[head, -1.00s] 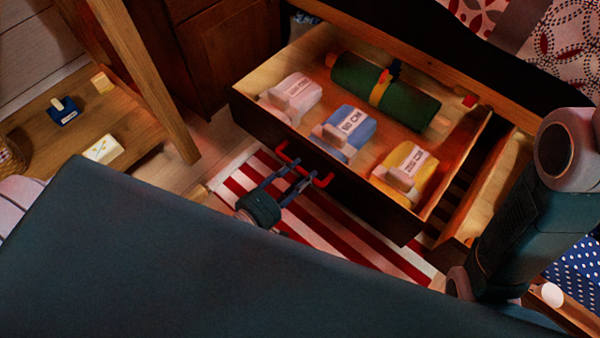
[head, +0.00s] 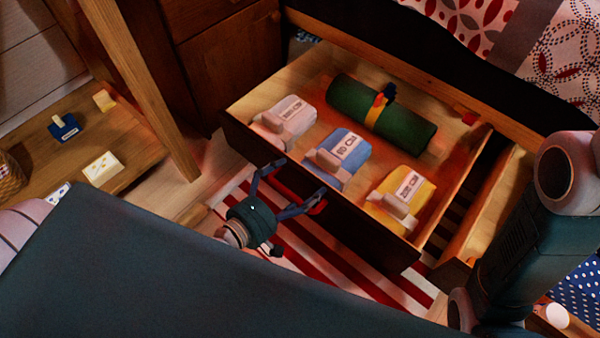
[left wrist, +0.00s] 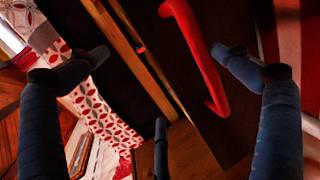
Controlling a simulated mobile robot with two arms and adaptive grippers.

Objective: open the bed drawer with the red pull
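The bed drawer (head: 360,232) stands pulled out from under the bed, with its inside showing. Its red pull (head: 318,208) is on the dark front, mostly hidden behind my left gripper in the head view. The whole red bar shows in the left wrist view (left wrist: 196,52). My left gripper (head: 300,178) is open, its fingers spread wide at the drawer front. In the left wrist view the pull lies between the spread fingers, nearer the right-hand one; I cannot tell whether they touch. My right gripper is not in view.
The drawer holds a green roll (head: 360,105) and white, blue (head: 345,152) and yellow packets. A second open drawer (head: 490,215) is to the right. A wooden shelf unit (head: 130,150) stands left. A red-striped rug (head: 300,245) lies below.

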